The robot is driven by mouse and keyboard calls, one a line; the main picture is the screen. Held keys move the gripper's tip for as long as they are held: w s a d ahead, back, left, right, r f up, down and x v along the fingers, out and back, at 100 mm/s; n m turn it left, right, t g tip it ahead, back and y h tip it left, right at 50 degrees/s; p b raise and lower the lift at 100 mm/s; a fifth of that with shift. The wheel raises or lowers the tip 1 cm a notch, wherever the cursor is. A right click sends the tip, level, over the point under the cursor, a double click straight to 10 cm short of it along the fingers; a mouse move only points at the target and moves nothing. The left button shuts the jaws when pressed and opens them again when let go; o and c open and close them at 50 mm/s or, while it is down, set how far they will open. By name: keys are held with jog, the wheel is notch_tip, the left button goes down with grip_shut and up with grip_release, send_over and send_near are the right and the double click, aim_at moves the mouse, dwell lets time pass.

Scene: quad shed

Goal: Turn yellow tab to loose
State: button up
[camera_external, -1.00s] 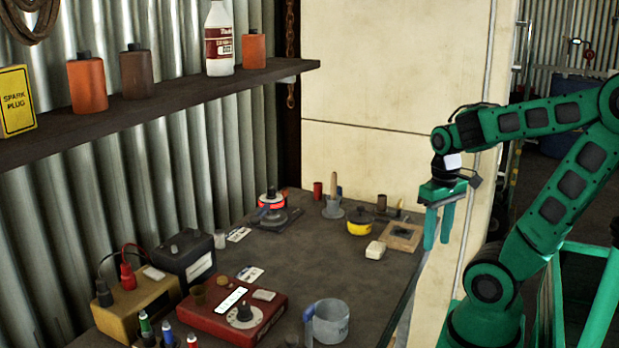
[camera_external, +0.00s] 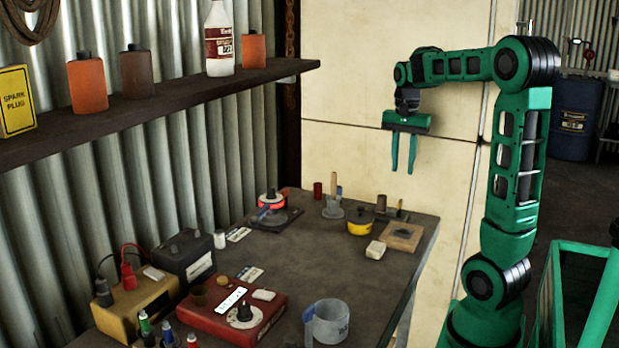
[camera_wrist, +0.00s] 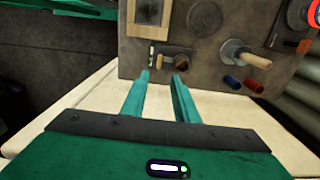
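I cannot make out for sure which thing is the yellow tab. A small upright piece (camera_external: 399,208) stands at the back right of the bench by a wooden board (camera_external: 405,232). In the wrist view a small yellowish piece (camera_wrist: 161,49) shows there beside a brown cylinder (camera_wrist: 183,60). A round yellow item with a dark top (camera_external: 359,227) sits left of the board. My gripper (camera_external: 403,172) is open and empty, fingers pointing down, in the air above the bench's back right end. It also shows in the wrist view (camera_wrist: 162,77), fingers apart.
The dark bench (camera_external: 320,265) carries a white block (camera_external: 375,249), a grey mug (camera_external: 329,325), a red box with a dial (camera_external: 265,312), a yellow box (camera_external: 125,315) and a red-ringed item (camera_external: 270,201). A shelf (camera_external: 180,100) with bottles overhangs the left. A pale panel stands behind.

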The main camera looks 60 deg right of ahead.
aim_at(400, 200)
notch_tip(400, 200, down, 10)
jog(key=shift+f, duration=0.15)
dwell(0.3)
grip_shut()
